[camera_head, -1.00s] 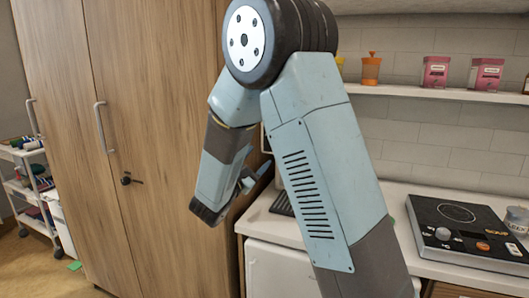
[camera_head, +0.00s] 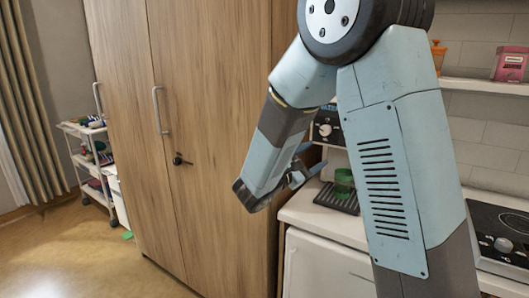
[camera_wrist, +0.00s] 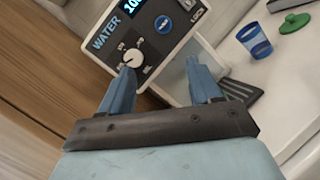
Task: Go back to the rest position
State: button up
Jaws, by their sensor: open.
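My gripper (camera_head: 305,168) hangs from my bent arm in front of the wooden cabinet's right edge, above the counter end. In the wrist view my gripper (camera_wrist: 162,82) shows two blue fingers spread apart with nothing held between them. Beyond the fingers is a white water dispenser (camera_wrist: 196,30) with a dark panel, a dial and a blue button. It shows partly behind my arm in the head view (camera_head: 326,128).
A tall wooden cabinet (camera_head: 215,130) stands close left of my arm. The counter (camera_head: 318,217) carries a green item (camera_head: 343,183) and a hob (camera_head: 505,240). The wrist view shows a blue cup (camera_wrist: 254,40) and green lid (camera_wrist: 294,23).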

jog(key=s+d+m+g+y, duration=0.5)
jog(key=s+d+m+g, duration=0.45)
jog(key=s+d, duration=0.45)
jog(key=s+a+r+m+t+y, duration=0.3)
jog(key=s+a+m+y, duration=0.4)
jog(key=s+y, duration=0.5)
jog(key=shift+s+a+t, duration=0.45)
jog(key=shift+s+a, duration=0.05)
jog(key=shift+a, duration=0.2)
jog(key=shift+c, duration=0.4)
